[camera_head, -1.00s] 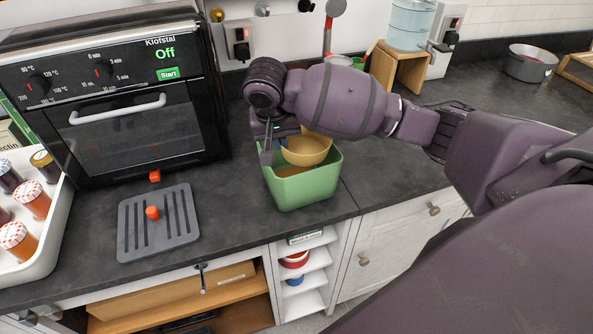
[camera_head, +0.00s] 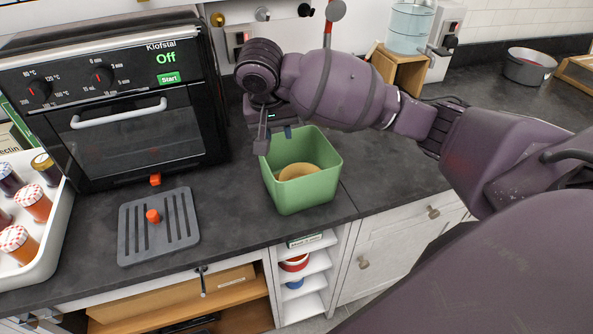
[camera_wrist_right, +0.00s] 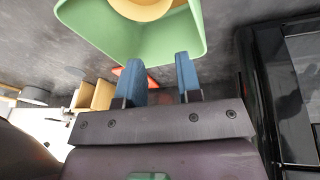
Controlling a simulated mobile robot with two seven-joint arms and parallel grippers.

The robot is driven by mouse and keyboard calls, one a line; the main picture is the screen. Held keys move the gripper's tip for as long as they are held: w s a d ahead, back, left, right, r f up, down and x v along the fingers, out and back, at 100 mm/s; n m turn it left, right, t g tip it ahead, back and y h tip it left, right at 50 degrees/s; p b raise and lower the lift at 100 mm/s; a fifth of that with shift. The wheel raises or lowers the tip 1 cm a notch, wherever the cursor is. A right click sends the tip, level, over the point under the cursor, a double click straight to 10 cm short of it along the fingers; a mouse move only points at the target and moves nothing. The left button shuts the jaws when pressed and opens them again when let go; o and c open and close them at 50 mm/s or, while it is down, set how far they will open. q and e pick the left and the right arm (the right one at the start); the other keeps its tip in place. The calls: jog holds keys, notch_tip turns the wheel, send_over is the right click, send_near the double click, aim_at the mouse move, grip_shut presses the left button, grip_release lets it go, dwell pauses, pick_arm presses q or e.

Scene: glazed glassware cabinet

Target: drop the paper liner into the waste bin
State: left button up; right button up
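The paper liner (camera_head: 298,171) is a tan, shallow round piece. It lies inside the green waste bin (camera_head: 305,193), which stands on the dark worktop right of the oven. In the right wrist view the liner (camera_wrist_right: 140,8) shows inside the bin (camera_wrist_right: 150,48) at the top. My right gripper (camera_head: 276,138) is above the bin's back left rim. Its two blue fingers (camera_wrist_right: 160,75) are apart with nothing between them. My left gripper is not in view.
A black oven (camera_head: 130,110) stands at the left. A grey slotted mat (camera_head: 158,226) with an orange knob lies in front of it. A white tray (camera_head: 45,255) of jars is at the far left. Worktop right of the bin is clear.

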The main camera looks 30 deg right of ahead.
jog(key=p+v, duration=0.1)
jog(key=v, duration=0.5)
jog(key=shift+s+a, duration=0.1)
jog(key=shift+s, duration=0.05)
dwell(0.3)
